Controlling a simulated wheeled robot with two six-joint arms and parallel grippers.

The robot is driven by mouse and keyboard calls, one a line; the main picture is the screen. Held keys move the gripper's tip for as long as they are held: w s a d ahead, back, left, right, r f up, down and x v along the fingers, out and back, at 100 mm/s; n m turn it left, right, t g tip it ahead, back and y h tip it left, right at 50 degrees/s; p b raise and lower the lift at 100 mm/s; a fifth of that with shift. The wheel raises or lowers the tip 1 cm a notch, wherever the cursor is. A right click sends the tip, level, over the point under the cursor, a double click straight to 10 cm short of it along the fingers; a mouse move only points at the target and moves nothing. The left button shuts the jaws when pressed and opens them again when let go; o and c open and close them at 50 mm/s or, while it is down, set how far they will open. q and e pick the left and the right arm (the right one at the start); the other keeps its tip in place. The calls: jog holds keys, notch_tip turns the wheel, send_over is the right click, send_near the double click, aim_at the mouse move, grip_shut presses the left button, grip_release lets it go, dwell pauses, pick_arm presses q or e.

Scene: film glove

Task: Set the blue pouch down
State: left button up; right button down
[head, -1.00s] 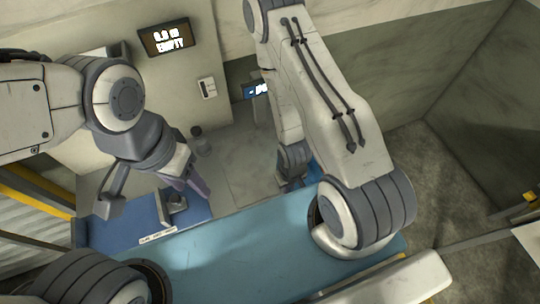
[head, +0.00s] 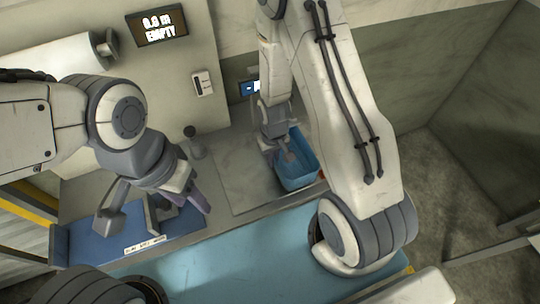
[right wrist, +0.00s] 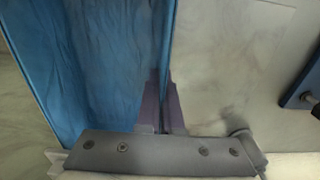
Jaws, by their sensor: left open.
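The blue pouch (head: 299,174), shaped like an open-topped bag, is at the back of the worktop in the head view, partly behind my right arm. In the right wrist view the pouch (right wrist: 95,60) fills the left side as a wrinkled blue wall. My right gripper (head: 270,146) is at its left edge; in the wrist view the fingers (right wrist: 164,108) are close together with that edge between them. Whether the pouch's base touches the worktop I cannot tell. My left gripper (head: 190,190) is open and empty above the blue tray (head: 95,242).
The grey worktop (head: 235,180) has bare room left of the pouch. A small dark bottle (head: 192,140) stands by the wall. A light blue surface (head: 220,260) runs along the front.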

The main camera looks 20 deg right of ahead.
jog(key=w, duration=0.1)
jog(key=w+f, duration=0.1)
jog(key=shift+w+b, duration=0.4)
jog(key=shift+f, duration=0.3)
jog(key=shift+s, duration=0.1)
jog(key=shift+f+b, duration=0.2)
jog(key=shift+b, duration=0.2)
jog(key=c, duration=1.1)
grip_release()
jog(key=shift+r, duration=0.1)
